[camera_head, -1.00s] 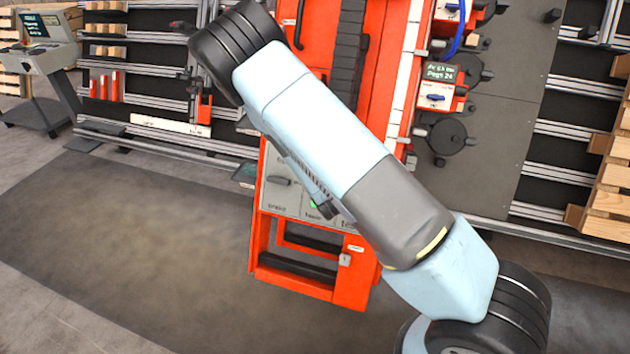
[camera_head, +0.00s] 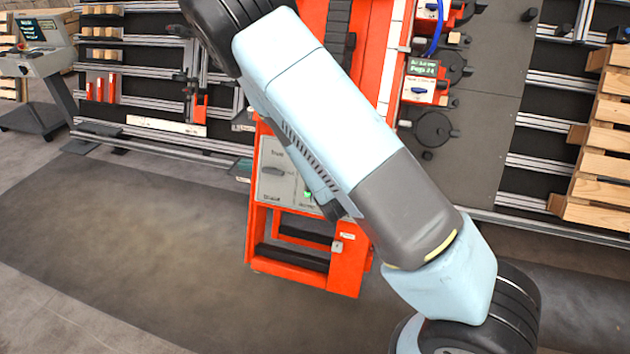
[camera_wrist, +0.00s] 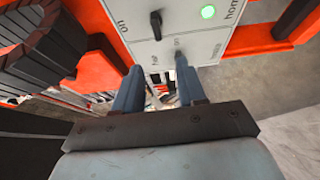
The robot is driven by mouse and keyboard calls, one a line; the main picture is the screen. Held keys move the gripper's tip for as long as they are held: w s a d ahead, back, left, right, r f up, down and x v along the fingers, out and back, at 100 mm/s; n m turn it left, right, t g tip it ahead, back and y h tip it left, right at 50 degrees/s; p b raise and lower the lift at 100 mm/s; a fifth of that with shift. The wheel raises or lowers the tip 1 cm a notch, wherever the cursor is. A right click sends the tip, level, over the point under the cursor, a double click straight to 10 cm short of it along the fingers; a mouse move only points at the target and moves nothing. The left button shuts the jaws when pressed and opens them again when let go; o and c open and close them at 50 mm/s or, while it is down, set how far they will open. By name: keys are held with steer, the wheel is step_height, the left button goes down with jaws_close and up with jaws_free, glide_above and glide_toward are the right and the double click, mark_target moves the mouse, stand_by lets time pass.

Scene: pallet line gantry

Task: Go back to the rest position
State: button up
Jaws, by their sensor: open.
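My gripper (camera_wrist: 160,92) shows in the wrist view with its two blue-grey fingers apart and nothing between them. It points towards a pale control panel (camera_wrist: 180,30) on an orange frame. The panel carries a dark switch knob (camera_wrist: 156,22) and a lit green lamp (camera_wrist: 208,12). In the head view my pale blue arm crosses the middle of the picture and covers part of the same panel (camera_head: 272,185). The gripper itself does not show in the head view.
The orange machine (camera_head: 350,270) stands right behind my arm. A wooden pallet stack (camera_head: 600,165) is at the right edge. A console on a stand (camera_head: 42,60) is at the far left. The floor (camera_head: 120,240) at left is clear.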

steer(key=shift+d, duration=0.15)
steer(key=s+d+r+m+g, duration=0.2)
steer(key=d+r+m, duration=0.15)
steer(key=r, duration=0.35)
steer(key=s+d+r+m+g+h, duration=0.1)
steer(key=s+d+r+m, duration=0.2)
steer(key=r, duration=0.4)
steer(key=s+d+r+m+g, duration=0.1)
steer(key=d+r+m+g, duration=0.1)
steer(key=d+r+m, duration=0.4)
steer(key=s+d+r+m+g, duration=0.1)
steer(key=s+d+r+m, duration=0.1)
steer(key=s+r, duration=0.6)
steer(key=s+d+r+m+g+h, duration=0.1)
steer(key=s+d+r+m, duration=0.2)
steer(key=s+r, duration=0.5)
steer(key=s, duration=0.7)
steer(key=shift+s+d+r, duration=0.2)
steer(key=shift+s+d, duration=0.1)
steer(key=shift+o, duration=0.2)
